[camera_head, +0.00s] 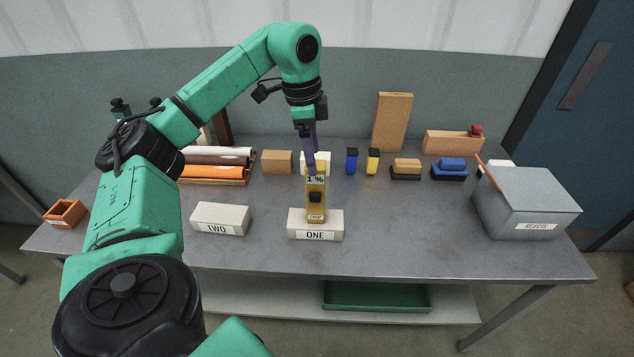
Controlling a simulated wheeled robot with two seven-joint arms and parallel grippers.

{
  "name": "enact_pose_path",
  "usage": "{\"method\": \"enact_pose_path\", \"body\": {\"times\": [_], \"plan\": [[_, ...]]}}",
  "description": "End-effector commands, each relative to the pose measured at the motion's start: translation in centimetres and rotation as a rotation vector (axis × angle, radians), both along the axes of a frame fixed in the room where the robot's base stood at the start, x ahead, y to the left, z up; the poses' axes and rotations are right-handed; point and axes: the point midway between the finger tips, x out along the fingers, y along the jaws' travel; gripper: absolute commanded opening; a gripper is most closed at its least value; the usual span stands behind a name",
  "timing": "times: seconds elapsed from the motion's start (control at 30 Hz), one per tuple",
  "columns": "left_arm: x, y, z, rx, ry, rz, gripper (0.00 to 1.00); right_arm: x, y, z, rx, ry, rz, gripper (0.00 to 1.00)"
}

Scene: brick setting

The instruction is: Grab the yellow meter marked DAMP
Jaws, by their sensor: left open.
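The yellow meter (317,207) marked DAMP stands upright at the white block labelled ONE (328,235). Its small screen reads "1 %" and a dark patch sits at its middle. My left gripper (311,172) reaches down from above, with its purple fingers at the top of the meter. The fingers are open, and I cannot tell whether they touch the meter. Part of the meter's top edge is hidden behind the fingers. My right gripper is not in view.
A white block labelled TWO (220,219) stands to the left. A grey REJECTS box (528,205) is at the right. Behind are a tan brick (278,162), blue (351,161) and yellow (372,161) small items, and a tall board (392,121). The table front (420,255) is clear.

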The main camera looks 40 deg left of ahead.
Motion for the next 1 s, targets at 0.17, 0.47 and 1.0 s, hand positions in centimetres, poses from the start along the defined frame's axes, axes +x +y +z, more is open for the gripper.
{"method": "enact_pose_path", "body": {"times": [0.17,0.47,1.0], "plan": [[0.2,-0.1,-2.2,0.0,0.003,-0.001,0.82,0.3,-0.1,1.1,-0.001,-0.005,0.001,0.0],[0.7,-0.4,-5.8,-0.002,-0.003,-0.004,0.82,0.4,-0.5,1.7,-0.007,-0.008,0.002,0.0],[0.7,-0.4,-5.7,-0.002,-0.004,-0.004,0.0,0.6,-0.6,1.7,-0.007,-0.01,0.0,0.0]]}}
